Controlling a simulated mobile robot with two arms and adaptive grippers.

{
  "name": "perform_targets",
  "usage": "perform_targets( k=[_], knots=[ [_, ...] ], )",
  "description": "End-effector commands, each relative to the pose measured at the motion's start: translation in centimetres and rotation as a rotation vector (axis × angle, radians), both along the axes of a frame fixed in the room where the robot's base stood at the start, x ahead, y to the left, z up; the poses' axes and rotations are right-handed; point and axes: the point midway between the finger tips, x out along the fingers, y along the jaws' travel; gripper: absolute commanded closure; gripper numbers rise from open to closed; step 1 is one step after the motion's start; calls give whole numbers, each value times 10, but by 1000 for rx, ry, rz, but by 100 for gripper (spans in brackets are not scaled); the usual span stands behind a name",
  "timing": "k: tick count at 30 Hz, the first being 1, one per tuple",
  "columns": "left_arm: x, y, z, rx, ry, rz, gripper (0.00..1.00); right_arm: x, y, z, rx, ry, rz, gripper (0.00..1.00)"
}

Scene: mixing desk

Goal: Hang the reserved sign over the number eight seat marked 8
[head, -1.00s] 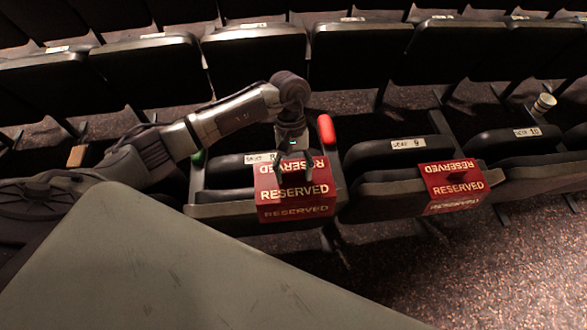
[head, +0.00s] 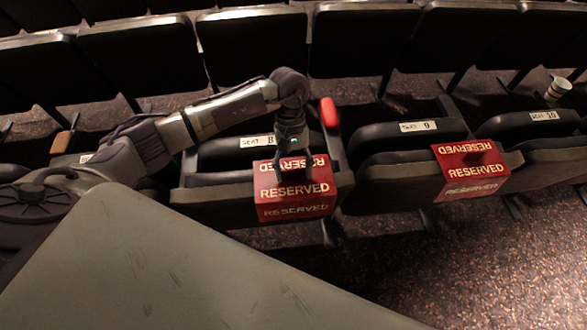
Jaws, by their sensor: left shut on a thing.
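A red reserved sign (head: 294,208), folded with white lettering on its faces, is at the front edge of the seat marked 8 (head: 225,158). The seat's label (head: 257,141) shows just behind the sign, partly beside my arm. My left gripper (head: 290,178) comes down from above and is shut on the top of the sign. The sign covers part of the seat's front edge; I cannot tell whether it rests on the seat. My right gripper is not in view.
A second red reserved sign (head: 470,170) hangs over the neighbouring seat on the right. A red rounded piece (head: 329,112) stands close right of my gripper. A paper cup (head: 558,88) is at the far right. A row of seat backs (head: 255,48) runs behind.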

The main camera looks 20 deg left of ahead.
Motion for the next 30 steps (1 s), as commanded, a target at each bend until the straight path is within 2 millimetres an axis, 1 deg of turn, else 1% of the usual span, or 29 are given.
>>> perform_targets(
  k=[5, 6, 11, 20, 23, 26, 30],
  knots=[
    [0, 0, 1, -1, 0, 0, 98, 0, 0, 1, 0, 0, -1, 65],
    [0, 0, 1, -1, 0, 0, 37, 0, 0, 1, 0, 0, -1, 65],
    [0, 0, 1, 0, 0, 0, 10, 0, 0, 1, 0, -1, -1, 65],
    [0, 0, 0, 0, 0, 1, 9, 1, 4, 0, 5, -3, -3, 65],
    [2, 1, 4, 1, -2, 1, 9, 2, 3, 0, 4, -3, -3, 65],
    [6, 4, 16, 0, -3, 2, 9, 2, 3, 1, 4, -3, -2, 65],
    [16, 10, 42, 1, -6, 2, 9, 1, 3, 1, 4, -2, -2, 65]
  ],
)
